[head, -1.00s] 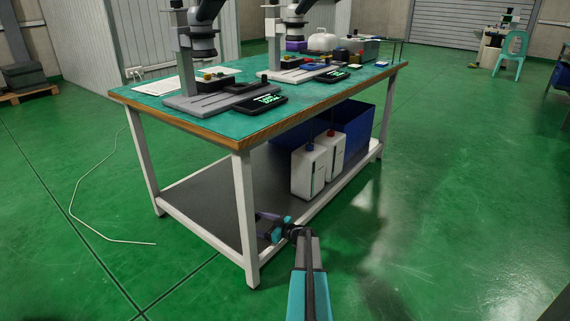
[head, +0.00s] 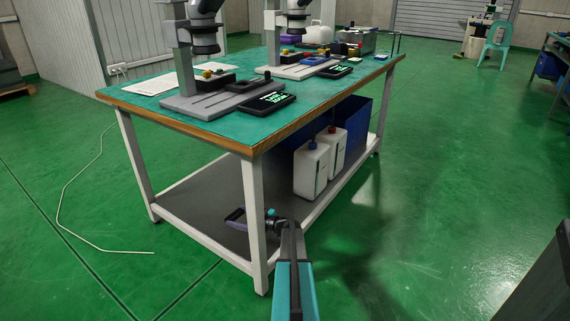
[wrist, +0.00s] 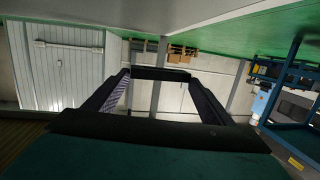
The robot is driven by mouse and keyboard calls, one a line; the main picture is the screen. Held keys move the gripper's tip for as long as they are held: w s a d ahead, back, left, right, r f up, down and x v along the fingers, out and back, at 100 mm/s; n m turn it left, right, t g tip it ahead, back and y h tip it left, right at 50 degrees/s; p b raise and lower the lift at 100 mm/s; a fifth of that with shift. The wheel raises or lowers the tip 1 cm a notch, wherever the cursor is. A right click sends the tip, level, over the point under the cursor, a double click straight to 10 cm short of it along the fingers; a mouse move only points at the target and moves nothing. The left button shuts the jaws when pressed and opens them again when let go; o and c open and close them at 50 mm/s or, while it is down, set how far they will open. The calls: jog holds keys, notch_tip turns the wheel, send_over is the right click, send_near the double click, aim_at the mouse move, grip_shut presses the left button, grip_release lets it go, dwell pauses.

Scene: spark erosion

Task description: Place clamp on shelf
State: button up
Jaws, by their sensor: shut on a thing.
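The clamp shows in the head view as a small dark and purple piece (head: 235,215) just left of the bench's near leg. My gripper (head: 268,215) is shut on it, inside the bench's frame and over the near end of the grey lower shelf (head: 195,203). The near leg hides part of the clamp and gripper. I cannot tell whether the clamp touches the shelf. In the wrist view a dark bar (wrist: 160,74) spans between my finger ends.
Two white bottles (head: 311,170) and a blue bin (head: 355,118) stand farther back on the shelf. The bench's near leg (head: 255,225) is close to my arm. The green worktop (head: 215,130) lies above, carrying microscopes. The shelf's near left part is clear.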

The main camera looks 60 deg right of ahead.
jog(key=shift+s+d, duration=0.15)
jog(key=shift+d, duration=0.05)
jog(key=s+d+f+m+h+p, duration=0.1)
jog(key=s+d+m+h, duration=0.1)
jog(key=s+d+h, duration=0.2)
jog(key=s+d+f+m+g+h+p, duration=0.1)
jog(key=s+d+f+m+h+p, duration=0.1)
jog(key=s, duration=0.6)
jog(key=s+d+f+m+g+h+p, duration=0.1)
jog(key=s+d+f+m+h, duration=0.1)
jog(key=s+d+m+h, duration=0.2)
jog(key=shift+s+d+h+p, duration=0.4)
jog(key=shift+s+d+h, duration=0.4)
jog(key=shift+s+h, duration=0.15)
jog(key=b, duration=0.4)
send_over(289, 214)
jog(key=s+a, duration=0.1)
jog(key=shift+a+f, duration=0.1)
jog(key=shift+f, duration=0.65)
jog(key=shift+w+d+r, duration=0.1)
jog(key=shift+w+d, duration=0.25)
jog(key=shift+d, duration=0.15)
